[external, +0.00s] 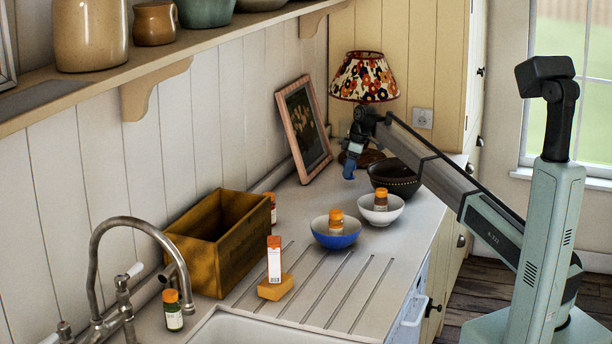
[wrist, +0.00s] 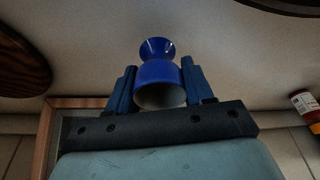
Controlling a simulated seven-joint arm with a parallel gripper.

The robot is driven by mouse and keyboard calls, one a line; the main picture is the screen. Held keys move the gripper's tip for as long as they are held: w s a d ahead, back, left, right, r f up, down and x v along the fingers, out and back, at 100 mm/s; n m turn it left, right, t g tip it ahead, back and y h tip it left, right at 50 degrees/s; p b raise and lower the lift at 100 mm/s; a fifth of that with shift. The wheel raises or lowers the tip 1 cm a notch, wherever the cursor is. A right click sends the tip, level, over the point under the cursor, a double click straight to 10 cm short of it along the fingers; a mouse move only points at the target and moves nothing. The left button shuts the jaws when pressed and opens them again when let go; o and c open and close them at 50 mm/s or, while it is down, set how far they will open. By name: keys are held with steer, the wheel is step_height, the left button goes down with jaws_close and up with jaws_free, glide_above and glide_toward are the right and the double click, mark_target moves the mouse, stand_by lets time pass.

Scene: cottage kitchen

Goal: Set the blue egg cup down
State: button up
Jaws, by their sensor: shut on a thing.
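The blue egg cup (wrist: 158,74) is between the two dark blue fingers of my gripper (wrist: 160,84) in the wrist view. My gripper is shut on its wider bowl part, and the flared end points away from my wrist. In the external view my gripper (external: 349,169) hangs above the back of the counter, between the leaning picture frame and the dark bowl. At its tip there is a small blue patch; finger and cup are hard to tell apart there. The gap between cup and counter is not clear.
A lamp (external: 365,80) stands behind, a picture frame (external: 304,128) leans at the left, and a dark bowl (external: 394,179) is at the right. Nearer are a white bowl (external: 394,212) and a blue bowl (external: 336,241), each holding a jar. Counter (external: 310,202) beside the frame is clear.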

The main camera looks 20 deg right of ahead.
steer(key=shift+f, duration=1.45)
steer(key=shift+f, duration=0.1)
steer(key=o, duration=1.1)
steer(key=shift+c, duration=0.2)
steer(key=v, duration=1.2)
